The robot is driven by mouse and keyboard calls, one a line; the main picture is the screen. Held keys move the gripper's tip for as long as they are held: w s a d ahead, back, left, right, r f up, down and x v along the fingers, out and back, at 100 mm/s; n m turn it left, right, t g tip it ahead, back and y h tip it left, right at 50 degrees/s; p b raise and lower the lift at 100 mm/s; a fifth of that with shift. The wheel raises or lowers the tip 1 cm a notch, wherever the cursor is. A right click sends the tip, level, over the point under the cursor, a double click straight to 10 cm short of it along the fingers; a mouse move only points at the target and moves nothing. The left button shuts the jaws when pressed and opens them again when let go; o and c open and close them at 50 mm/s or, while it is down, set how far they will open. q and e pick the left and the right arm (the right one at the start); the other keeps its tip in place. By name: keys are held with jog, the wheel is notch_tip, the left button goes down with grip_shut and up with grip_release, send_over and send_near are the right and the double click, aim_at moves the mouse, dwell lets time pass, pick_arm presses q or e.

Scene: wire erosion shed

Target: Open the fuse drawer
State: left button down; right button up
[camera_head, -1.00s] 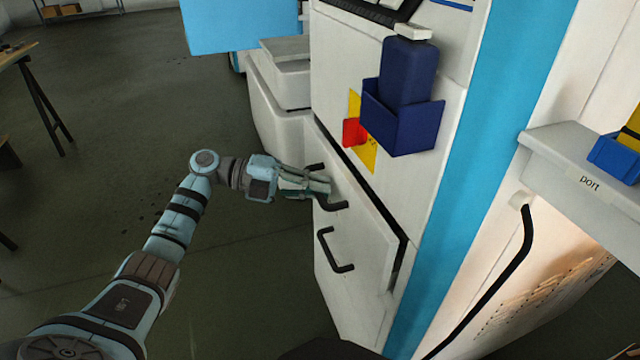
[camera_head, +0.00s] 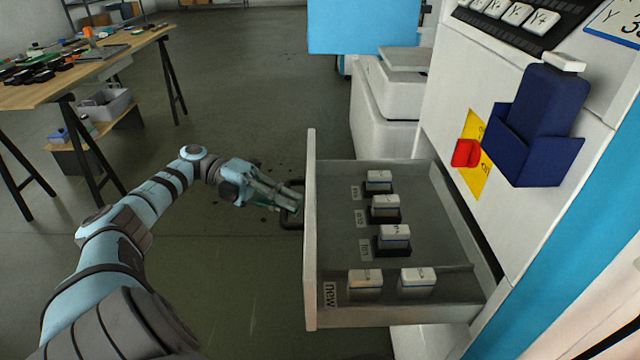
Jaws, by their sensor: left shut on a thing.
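The fuse drawer (camera_head: 311,245) stands pulled well out of the white machine cabinet, its inside in full view. Several white-topped fuses stand in it: a column in black holders, such as the one at the back (camera_head: 379,181), and two (camera_head: 365,282) in a front compartment labelled "new". My left gripper (camera_head: 290,205) is shut on the drawer's dark handle (camera_head: 292,217), at the outer face of the drawer front. The fingertips partly cover the handle. My right gripper is not in view.
A red rotary switch (camera_head: 466,153) on a yellow plate and a dark blue holder (camera_head: 535,140) are on the cabinet face. A wooden workbench (camera_head: 90,68) with several items stands at the back left. The floor between is clear.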

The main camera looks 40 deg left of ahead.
pick_arm(q)
jog(key=shift+s+a, duration=1.1)
jog(key=shift+a, duration=0.1)
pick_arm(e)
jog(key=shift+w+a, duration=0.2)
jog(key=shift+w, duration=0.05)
pick_arm(q)
jog(key=c, duration=1.9)
grip_release()
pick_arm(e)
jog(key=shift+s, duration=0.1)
